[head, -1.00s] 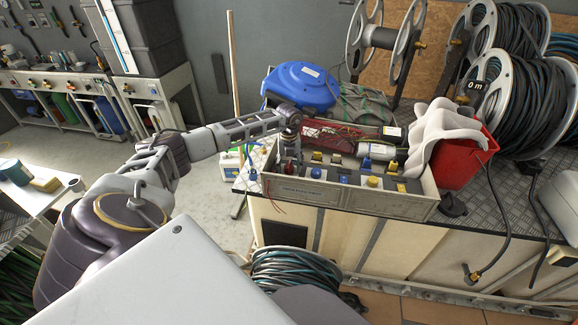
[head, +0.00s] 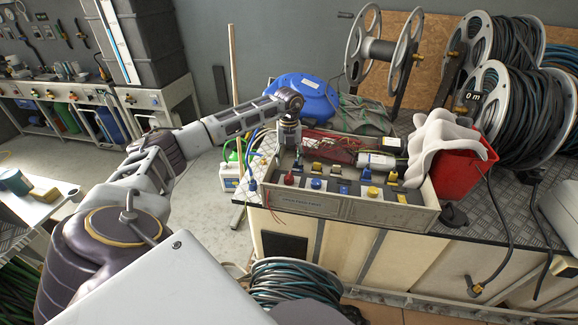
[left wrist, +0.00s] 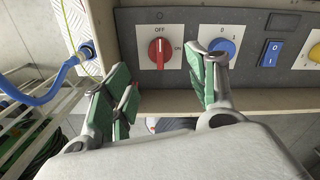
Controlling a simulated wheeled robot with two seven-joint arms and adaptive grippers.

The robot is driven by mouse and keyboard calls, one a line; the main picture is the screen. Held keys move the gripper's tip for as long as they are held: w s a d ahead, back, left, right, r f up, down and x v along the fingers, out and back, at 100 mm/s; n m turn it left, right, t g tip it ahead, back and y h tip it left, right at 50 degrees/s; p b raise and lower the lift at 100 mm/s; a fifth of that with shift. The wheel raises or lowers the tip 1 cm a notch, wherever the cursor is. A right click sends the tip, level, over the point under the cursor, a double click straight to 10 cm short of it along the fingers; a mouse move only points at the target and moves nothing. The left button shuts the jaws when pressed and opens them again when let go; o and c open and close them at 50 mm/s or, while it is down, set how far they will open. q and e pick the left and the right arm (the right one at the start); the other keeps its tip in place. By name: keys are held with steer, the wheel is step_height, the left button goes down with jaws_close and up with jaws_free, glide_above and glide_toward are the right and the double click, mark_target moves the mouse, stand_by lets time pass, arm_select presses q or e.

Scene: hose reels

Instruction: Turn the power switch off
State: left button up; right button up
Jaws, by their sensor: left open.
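The control box (head: 352,208) stands on the bench, its switch panel along the front. At its left end is a red rotary switch (head: 289,179). In the left wrist view the red switch (left wrist: 160,50) sits on a white plate marked OFF at upper left and ON at right. Its handle looks about upright between the labels. My left gripper (left wrist: 157,92) is open and empty, its green-padded fingers apart on either side below the red switch, without visible contact. In the head view the left gripper (head: 289,147) is small, above the box's left end. My right gripper is out of view.
Right of the red switch are a blue rotary knob (left wrist: 222,48), partly behind a finger, a blue rocker (left wrist: 269,53) and a yellow knob (left wrist: 314,53). A blue cable (left wrist: 60,72) plugs in at the left wall. A red bin (head: 463,165) and hose reels stand right.

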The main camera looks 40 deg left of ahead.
arm_select(q)
steer(key=shift+r, duration=1.15)
